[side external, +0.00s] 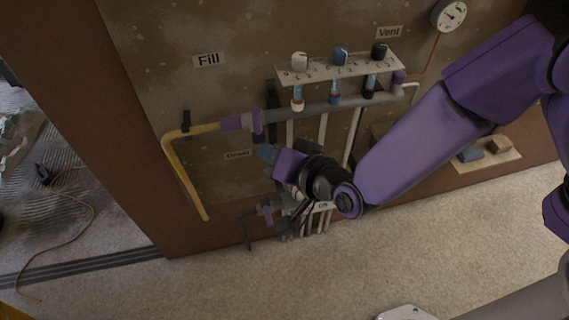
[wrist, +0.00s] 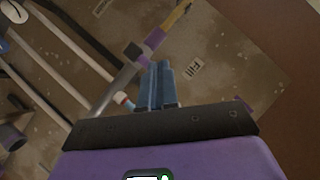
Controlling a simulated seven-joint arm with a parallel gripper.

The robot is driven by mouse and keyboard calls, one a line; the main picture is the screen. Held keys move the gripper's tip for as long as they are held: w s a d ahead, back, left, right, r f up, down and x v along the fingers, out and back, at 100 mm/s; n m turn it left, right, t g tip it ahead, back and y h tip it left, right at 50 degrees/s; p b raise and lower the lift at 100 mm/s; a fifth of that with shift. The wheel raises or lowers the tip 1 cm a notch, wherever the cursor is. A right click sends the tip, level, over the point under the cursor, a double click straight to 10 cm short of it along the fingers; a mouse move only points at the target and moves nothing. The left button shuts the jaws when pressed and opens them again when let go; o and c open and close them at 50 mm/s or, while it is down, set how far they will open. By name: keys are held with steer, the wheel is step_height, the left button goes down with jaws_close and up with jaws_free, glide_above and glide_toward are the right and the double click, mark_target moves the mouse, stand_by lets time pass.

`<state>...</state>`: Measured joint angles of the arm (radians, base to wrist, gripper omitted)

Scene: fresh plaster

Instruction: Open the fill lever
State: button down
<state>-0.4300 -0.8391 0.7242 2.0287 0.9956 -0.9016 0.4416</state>
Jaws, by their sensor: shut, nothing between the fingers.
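In the side external view, the "Fill" label (side external: 209,59) is on the plaster wall above a horizontal pipe. Below and right of it, a purple valve lever (side external: 257,122) stands crosswise to the grey pipe, beside a purple fitting (side external: 231,123) where the yellow pipe (side external: 183,168) joins. My gripper (side external: 266,152) is below the lever, with its blue fingers shut and empty, apart from it in the picture. In the wrist view, the closed blue fingers (wrist: 160,70) point toward the pipe, with purple valve parts (wrist: 154,38) beyond their tips.
A shelf (side external: 340,66) with several knobs and tubes is above the pipe. The "Drain" label (side external: 238,155) is left of my gripper. A lower purple valve (side external: 265,210) is beneath it. A round gauge (side external: 449,15) hangs upper right.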

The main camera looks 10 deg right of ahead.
mark_target(257, 125)
steer(key=w+d+f+m+t+h, duration=0.2)
steer(key=w+m+t+h, duration=0.3)
steer(key=w, duration=0.5)
steer(key=shift+w+t+h, duration=0.15)
steer(key=shift+t+h, duration=0.25)
steer(key=shift+t, duration=0.2)
steer(key=shift+f, duration=0.1)
steer(key=shift+a, duration=0.15)
stand_by(0.3)
